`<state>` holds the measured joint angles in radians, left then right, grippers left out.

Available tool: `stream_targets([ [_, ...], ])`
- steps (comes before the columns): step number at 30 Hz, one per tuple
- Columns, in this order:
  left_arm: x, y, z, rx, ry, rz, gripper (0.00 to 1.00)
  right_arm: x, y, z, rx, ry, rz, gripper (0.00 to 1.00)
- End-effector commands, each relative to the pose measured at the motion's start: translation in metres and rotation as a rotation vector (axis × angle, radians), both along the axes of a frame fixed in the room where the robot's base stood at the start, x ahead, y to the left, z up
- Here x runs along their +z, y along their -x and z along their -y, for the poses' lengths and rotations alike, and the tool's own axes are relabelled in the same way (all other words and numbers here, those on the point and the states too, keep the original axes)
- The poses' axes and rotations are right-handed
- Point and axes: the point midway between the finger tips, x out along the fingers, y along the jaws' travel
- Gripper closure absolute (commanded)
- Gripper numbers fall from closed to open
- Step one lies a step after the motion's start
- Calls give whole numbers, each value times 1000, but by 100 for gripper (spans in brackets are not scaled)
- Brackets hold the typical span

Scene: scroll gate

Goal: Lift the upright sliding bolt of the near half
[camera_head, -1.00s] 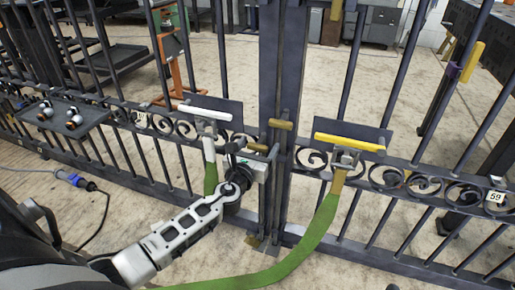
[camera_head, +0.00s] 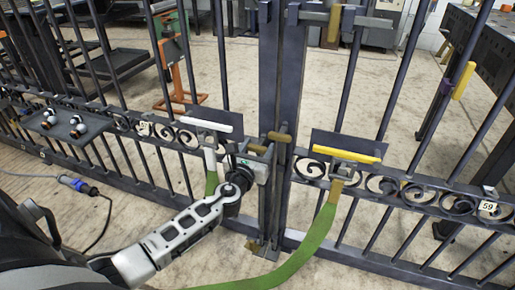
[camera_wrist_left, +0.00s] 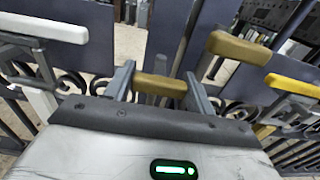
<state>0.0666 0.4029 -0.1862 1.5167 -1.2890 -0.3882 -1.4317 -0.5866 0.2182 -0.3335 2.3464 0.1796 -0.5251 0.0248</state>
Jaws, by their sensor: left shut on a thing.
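The gate's two halves meet at dark upright posts (camera_head: 283,80) in the middle of the head view. A brown handle (camera_head: 258,149) sits on an upright bolt just left of the meeting line. My left gripper (camera_head: 260,158) is shut on this handle. In the left wrist view the handle (camera_wrist_left: 160,85) lies crosswise between my two fingers (camera_wrist_left: 158,88). The bolt's lower end is hard to make out near the floor. My right gripper is not in view.
A white handle (camera_head: 205,125) is on the left half and a yellow handle (camera_head: 347,153) on the right half, each by a dark plate. A green strap (camera_head: 300,255) hangs low in front. A small shelf (camera_head: 65,125) is at left.

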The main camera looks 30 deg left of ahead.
Motion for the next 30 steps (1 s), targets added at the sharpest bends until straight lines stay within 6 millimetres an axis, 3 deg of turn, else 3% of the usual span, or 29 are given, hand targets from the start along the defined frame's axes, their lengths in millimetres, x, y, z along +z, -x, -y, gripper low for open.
stream_targets([
  [7,5,-1,0,0,-3,12,86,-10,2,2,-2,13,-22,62],
  [8,5,-1,0,1,-3,12,40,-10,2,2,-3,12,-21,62],
  [10,5,-1,0,0,-3,11,24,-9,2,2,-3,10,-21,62],
  [22,2,8,2,0,-2,4,24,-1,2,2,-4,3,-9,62],
  [26,3,29,7,-1,-3,2,24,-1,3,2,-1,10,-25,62],
  [30,2,63,15,-1,-2,1,24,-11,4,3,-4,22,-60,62],
])
